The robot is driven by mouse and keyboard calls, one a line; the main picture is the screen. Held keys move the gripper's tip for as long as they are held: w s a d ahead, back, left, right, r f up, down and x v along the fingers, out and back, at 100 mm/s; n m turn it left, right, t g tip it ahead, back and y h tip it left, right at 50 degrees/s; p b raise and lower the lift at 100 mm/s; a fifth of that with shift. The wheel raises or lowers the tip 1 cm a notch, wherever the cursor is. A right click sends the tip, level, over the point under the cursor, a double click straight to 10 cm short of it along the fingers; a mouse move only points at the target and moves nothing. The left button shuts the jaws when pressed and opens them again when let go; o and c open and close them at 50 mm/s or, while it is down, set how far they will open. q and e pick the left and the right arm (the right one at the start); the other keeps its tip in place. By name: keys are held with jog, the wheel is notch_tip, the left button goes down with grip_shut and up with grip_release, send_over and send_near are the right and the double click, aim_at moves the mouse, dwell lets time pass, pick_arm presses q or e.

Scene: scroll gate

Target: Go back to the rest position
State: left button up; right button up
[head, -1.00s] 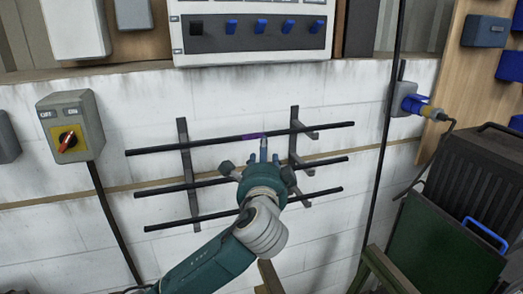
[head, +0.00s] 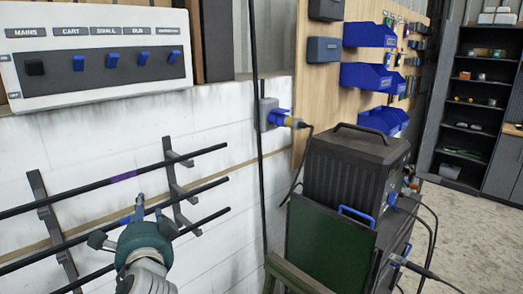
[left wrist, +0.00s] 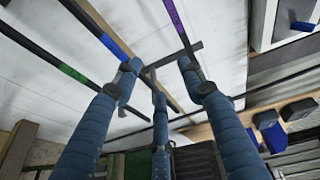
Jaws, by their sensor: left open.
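My left gripper (head: 135,224) is in front of the wall rack, low on the left of the head view. Its three fingers (left wrist: 157,74) are spread open with nothing between them in the left wrist view. The rack holds three dark rods on grey brackets (head: 178,185). The top rod (head: 60,203) has a purple band (head: 123,176), seen also in the left wrist view (left wrist: 174,15). That view shows a blue band (left wrist: 110,42) on the middle rod and a green band (left wrist: 72,72) on another. I cannot tell whether any finger touches a rod. My right gripper is not in view.
A switch panel (head: 95,18) hangs above the rack. A black cable (head: 257,140) runs down the wall beside a blue plug (head: 277,118). A black ribbed unit (head: 350,175) and green panel (head: 325,250) stand to the right. Shelves (head: 470,110) stand beyond open floor (head: 480,245).

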pick_arm(q)
jog(key=s+d+f+n+g+h, duration=0.25)
jog(key=s+f, duration=0.35)
jog(key=f, duration=0.5)
jog(key=s+d+f+n+g+h, duration=0.1)
jog(key=s+d+f+g+h, duration=0.15)
jog(key=s+f, duration=0.6)
jog(key=s+d+f+n+g+h, duration=0.2)
jog(key=s+d+f+n+g, duration=0.1)
jog(key=s+f, duration=0.55)
jog(key=s+d+f+n+g+h, duration=0.1)
jog(key=s+d+f+n+g, duration=0.25)
jog(key=s+f, duration=0.5)
jog(key=s+f+g+b, duration=0.1)
jog(key=s+f+b, duration=0.15)
jog(key=f, duration=1.25)
jog(key=s+f+b, duration=0.1)
jog(key=f+b, duration=0.2)
jog(key=f, duration=1.3)
jog(key=s+a+f+b, duration=0.1)
jog(key=s+f+b, duration=0.1)
jog(key=s+f, duration=0.6)
jog(key=s+a+f+g+b, duration=0.1)
jog(key=s+f+b, duration=0.1)
jog(key=s+f, duration=0.6)
notch_tip(320, 180, down, 4)
jog(key=shift+s+a+r+m, duration=0.15)
jog(key=shift+s+a+m, duration=0.25)
